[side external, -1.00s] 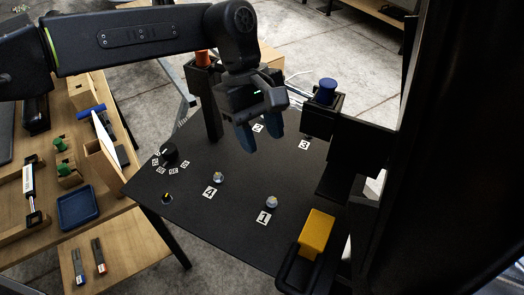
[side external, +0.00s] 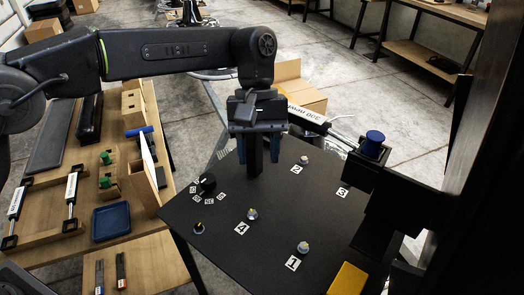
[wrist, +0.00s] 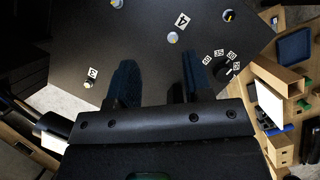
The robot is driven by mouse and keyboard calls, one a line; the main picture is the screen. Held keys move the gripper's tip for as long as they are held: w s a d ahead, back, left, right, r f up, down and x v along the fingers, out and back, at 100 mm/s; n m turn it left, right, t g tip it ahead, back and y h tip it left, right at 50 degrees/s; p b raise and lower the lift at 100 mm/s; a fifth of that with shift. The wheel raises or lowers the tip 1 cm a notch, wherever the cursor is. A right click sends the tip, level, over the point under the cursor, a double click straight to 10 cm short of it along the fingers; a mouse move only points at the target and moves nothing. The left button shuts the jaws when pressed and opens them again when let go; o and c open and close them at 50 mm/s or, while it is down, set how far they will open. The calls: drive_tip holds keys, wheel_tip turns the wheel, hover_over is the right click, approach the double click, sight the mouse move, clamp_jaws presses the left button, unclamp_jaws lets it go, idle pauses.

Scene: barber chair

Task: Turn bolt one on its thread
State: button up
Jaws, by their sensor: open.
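Bolt one (side external: 303,247), a small silvery bolt head with a yellowish centre, stands on the black plate (side external: 215,250) beside its label 1. It also shows at the top edge of the wrist view (wrist: 116,3). My gripper (side external: 258,165) hangs over the back part of the plate, well away from bolt one. Its two blue-black fingers point down, open, with nothing visible between them in the wrist view (wrist: 158,72).
Bolts stand by label 4 (side external: 252,214) and label 2 (side external: 304,160). A black dial (side external: 208,183) sits at the plate's left. A yellow block (side external: 348,280) and a blue-capped holder (side external: 374,143) border the right. A bench with a blue tray (side external: 111,220) is left.

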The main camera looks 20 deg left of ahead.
drive_tip(key=s+d+f+n+t+h, duration=0.25)
drive_tip(key=s+d+n, duration=0.2)
drive_tip(key=n, duration=0.55)
drive_tip(key=n+t, duration=0.2)
drive_tip(key=n, duration=0.1)
approach(304, 246)
drive_tip(key=x, duration=0.8)
drive_tip(key=shift+r, duration=0.1)
clamp_jaws()
